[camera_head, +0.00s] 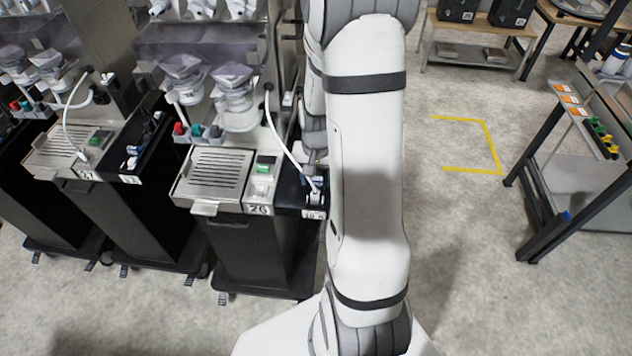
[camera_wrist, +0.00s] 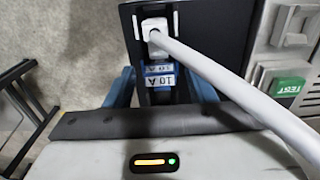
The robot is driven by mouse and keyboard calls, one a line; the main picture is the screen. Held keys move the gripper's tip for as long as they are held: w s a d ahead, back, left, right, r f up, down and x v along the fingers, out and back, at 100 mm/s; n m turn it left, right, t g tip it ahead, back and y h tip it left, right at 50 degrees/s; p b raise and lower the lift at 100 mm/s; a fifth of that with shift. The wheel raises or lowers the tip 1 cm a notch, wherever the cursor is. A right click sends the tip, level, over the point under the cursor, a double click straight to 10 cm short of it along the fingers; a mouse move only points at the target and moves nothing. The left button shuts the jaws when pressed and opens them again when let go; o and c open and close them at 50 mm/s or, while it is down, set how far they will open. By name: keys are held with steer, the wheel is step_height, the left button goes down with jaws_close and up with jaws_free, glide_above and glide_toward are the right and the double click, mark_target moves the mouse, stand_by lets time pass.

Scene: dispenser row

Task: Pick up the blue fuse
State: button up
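In the wrist view, a small blue block marked 10 A (camera_wrist: 160,68), which looks like the blue fuse, sits in the dark holder just in front of a white plug. A white 10 A label (camera_wrist: 160,81) is directly beside it. My gripper (camera_wrist: 161,92) is open, with one bluish finger on each side of the block and dark gaps between. I cannot tell how far above the block the fingertips are. In the head view my arm hides most of the gripper, and I cannot make out the fuse there.
A white plug (camera_wrist: 154,32) with a thick white cable (camera_wrist: 225,80) crosses close to the gripper's right side. Dispenser 26 (camera_head: 218,170) stands left of my arm, with more dispensers further left. A dark-framed cart (camera_head: 560,165) stands at the right. The floor between is clear.

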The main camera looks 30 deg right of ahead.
mark_target(317, 178)
steer(key=c, duration=1)
steer(key=shift+r, duration=0.15)
step_height(317, 178, up, 10)
steer(key=shift+f+b, duration=0.1)
steer(key=shift+b, duration=0.6)
steer(key=shift+r+p, duration=0.75)
steer(key=shift+r, duration=0.25)
step_height(317, 178, up, 3)
steer(key=shift+f+p, duration=0.1)
steer(key=shift+p, duration=0.9)
